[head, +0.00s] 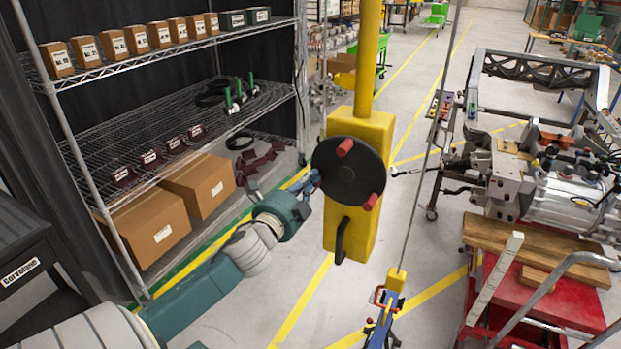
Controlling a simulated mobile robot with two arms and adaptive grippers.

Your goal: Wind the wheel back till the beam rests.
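The wheel (353,165) is a dark disc with red handles, mounted on a yellow box (366,127) on a yellow post. My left gripper (312,182) is at the wheel's left edge. Its fingertips are small and partly hidden, so I cannot tell whether it touches or grips anything. A thin cable runs down right of the post to a yellow block (396,280) above a blue piece (380,328) with red parts at the bottom edge. This may be the beam; what it rests on is out of frame. My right gripper is not in view.
A wire shelf rack (130,130) with brown boxes stands left. A red cart (525,300) with wooden boards and metal machinery (540,185) stands right. A dark cabinet (35,265) is at the lower left. Grey floor with yellow lines is open around the post.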

